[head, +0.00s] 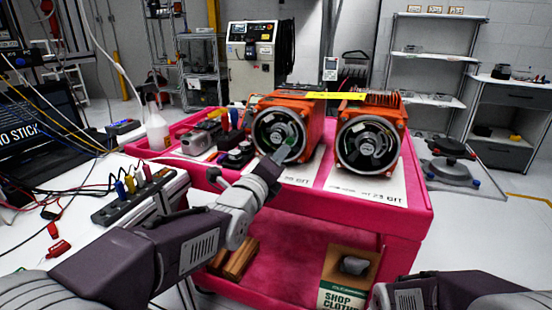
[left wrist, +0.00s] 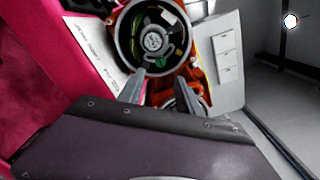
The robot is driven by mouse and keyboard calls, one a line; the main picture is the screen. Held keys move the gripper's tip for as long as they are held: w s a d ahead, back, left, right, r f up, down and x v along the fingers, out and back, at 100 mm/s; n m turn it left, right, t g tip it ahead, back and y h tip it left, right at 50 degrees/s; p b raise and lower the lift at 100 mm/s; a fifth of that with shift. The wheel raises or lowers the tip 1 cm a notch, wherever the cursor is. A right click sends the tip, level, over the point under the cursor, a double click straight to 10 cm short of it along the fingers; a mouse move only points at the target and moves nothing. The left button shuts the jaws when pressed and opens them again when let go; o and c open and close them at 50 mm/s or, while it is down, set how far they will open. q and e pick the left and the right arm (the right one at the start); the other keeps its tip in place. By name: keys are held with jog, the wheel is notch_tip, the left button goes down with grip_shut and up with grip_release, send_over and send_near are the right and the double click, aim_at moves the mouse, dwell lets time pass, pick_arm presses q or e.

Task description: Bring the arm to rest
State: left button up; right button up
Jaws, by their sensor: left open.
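My left arm (head: 215,225) reaches in from the left over the pink cart. Its gripper (head: 279,156) is in front of the left orange servo motor (head: 312,112), near the lower rim of its round open end. In the left wrist view the two fingers (left wrist: 160,76) are spread with nothing visible between them. A motor's round open end (left wrist: 152,38), with wires inside, lies just beyond them; I cannot tell whether they touch it. A second orange motor (head: 385,108) stands to the right. Part of my right arm (head: 440,292) shows at the bottom right; its gripper is not in view.
The pink cart (head: 418,205) carries both motors on white labelled sheets, with tools and a white bottle (head: 156,128) at its left. A box of shop cloths (head: 345,282) is on the lower shelf. A white bench (head: 95,225) with cables and a laptop (head: 35,125) is at left.

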pick_arm(q)
jog(key=shift+s+a+f, duration=0.1)
jog(key=shift+s, duration=0.25)
